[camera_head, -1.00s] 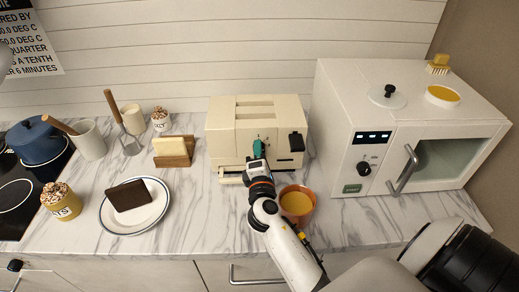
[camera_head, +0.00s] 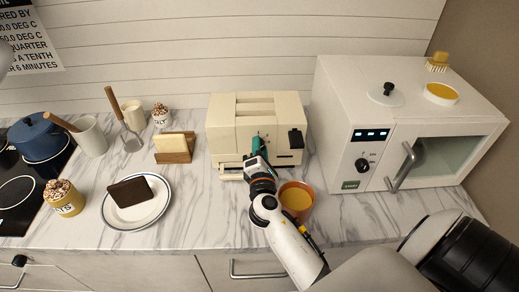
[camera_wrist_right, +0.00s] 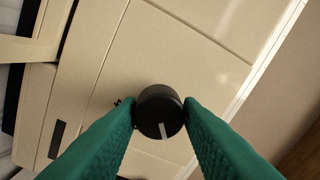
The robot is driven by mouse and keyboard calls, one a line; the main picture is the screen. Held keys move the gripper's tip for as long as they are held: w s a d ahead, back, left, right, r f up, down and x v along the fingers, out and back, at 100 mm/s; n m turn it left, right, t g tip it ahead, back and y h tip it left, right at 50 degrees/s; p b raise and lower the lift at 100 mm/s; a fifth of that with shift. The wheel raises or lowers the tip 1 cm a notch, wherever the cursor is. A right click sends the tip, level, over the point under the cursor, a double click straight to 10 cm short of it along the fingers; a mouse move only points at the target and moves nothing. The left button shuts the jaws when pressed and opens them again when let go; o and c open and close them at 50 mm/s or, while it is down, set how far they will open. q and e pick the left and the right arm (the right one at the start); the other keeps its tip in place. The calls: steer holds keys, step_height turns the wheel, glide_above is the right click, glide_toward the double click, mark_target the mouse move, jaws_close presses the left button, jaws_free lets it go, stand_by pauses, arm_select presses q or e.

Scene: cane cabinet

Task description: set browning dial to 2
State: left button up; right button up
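The cream toaster (camera_head: 228,137) stands on the marble counter against the back wall. Its round black browning dial (camera_wrist_right: 158,112) shows in the right wrist view, with a white mark pointing down and slightly right in that picture. My right gripper (camera_wrist_right: 159,106) has its green fingers on either side of the dial, seemingly touching both sides. In the head view my right gripper (camera_head: 258,150) is at the toaster's front and hides the dial. Numbers around the dial cannot be read. My left gripper is not in view.
An orange bowl (camera_head: 297,199) stands close to my right wrist. A black lever knob (camera_head: 296,138) is on the toaster's right front. A white microwave (camera_head: 335,120) is to the right.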

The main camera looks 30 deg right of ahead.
steer(key=o, duration=0.3)
steer(key=shift+o, duration=0.2)
steer(key=shift+s+a+f, duration=0.15)
steer(key=shift+s+a, duration=0.1)
steer(key=shift+s, duration=0.1)
steer(key=b+v, duration=0.4)
steer(key=v, duration=0.7)
